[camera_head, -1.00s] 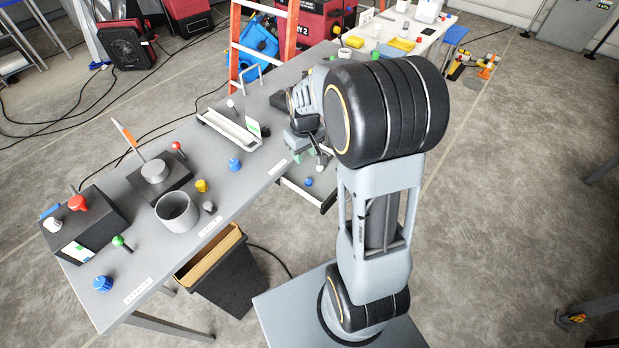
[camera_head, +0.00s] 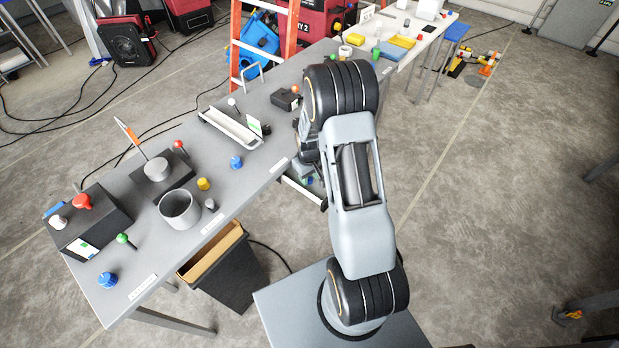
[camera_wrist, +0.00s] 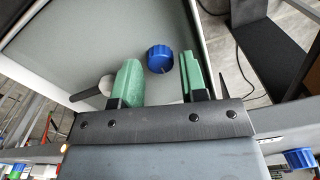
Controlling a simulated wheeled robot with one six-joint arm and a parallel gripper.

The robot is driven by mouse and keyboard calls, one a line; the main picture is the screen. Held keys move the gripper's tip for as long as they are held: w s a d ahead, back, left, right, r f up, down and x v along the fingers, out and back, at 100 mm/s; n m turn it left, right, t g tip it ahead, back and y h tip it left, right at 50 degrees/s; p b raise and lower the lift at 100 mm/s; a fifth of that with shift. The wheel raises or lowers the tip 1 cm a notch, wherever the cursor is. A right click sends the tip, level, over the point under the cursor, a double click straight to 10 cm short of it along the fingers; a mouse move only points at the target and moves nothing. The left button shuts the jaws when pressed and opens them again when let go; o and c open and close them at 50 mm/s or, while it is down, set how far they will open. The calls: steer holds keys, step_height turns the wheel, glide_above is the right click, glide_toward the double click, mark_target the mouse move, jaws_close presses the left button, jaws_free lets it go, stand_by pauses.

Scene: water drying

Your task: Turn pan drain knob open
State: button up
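The grey pan (camera_wrist: 85,35) with a pale rim fills the upper left of the wrist view. A ribbed blue knob (camera_wrist: 159,59) stands in it, seen between the two green fingers of my gripper (camera_wrist: 158,80). The gripper is open, and neither finger touches the knob in this view. A grey round-ended lever (camera_wrist: 95,89) lies just left of the left finger. My arm hides most of the pan and the gripper fingers there.
The grey table (camera_head: 245,205) runs diagonally behind the pan. Open floor lies to the right.

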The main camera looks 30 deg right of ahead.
steer(key=shift+f, duration=0.9)
steer(key=shift+c, duration=0.2)
steer(key=c, duration=0.6)
